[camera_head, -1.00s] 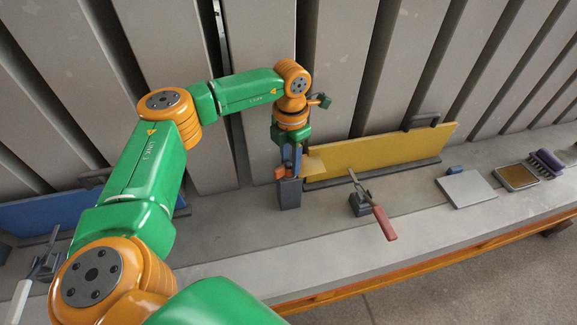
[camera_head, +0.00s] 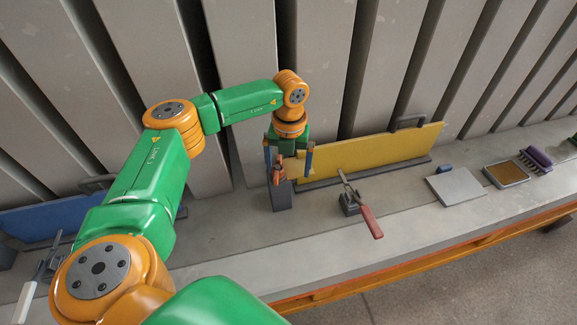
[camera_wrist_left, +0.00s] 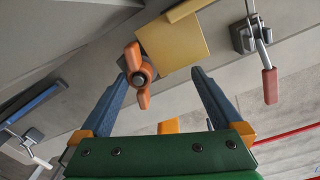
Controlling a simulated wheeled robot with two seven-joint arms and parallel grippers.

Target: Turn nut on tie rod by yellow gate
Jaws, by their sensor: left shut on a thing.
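The orange wing nut (camera_head: 278,171) sits on top of a dark grey post (camera_head: 281,196) at the left end of the yellow gate (camera_head: 370,155). In the left wrist view the nut (camera_wrist_left: 138,76) shows a round centre and two wings. My left gripper (camera_head: 289,172) points down over it. The yellow gate's end plate (camera_wrist_left: 175,42) lies beside the nut. The tie rod is mostly hidden. My right gripper is out of view.
A toggle clamp with a red handle (camera_head: 370,221) stands in front of the yellow gate. A blue gate (camera_head: 45,217) is at the left.

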